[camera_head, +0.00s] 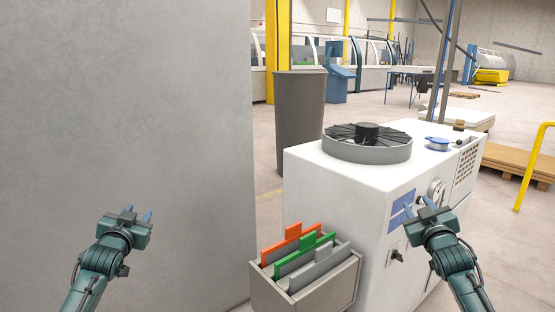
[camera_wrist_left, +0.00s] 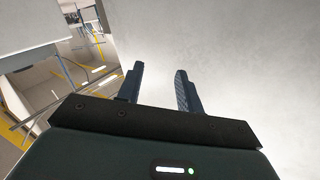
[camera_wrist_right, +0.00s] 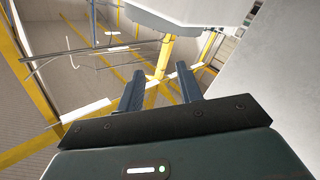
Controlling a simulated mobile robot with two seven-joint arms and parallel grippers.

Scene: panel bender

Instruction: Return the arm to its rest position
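My left gripper (camera_head: 136,215) is in front of the large grey wall panel at the left of the head view. Its two fingers stand apart with nothing between them, as the left wrist view (camera_wrist_left: 160,88) also shows. My right gripper (camera_head: 418,206) is in front of the right side of the white machine (camera_head: 330,175). Its fingers are apart and empty, as the right wrist view (camera_wrist_right: 161,90) also shows. Both arms come in from the bottom edge of the head view. I cannot tell whether either gripper touches anything.
A grey box (camera_head: 312,290) with orange, green and grey plates stands at the machine's front, between my arms. The grey wall (camera_head: 120,110) fills the left. A dark bin (camera_head: 299,110) stands behind. A yellow rail (camera_head: 534,165) and wooden pallet (camera_head: 515,162) are at the right.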

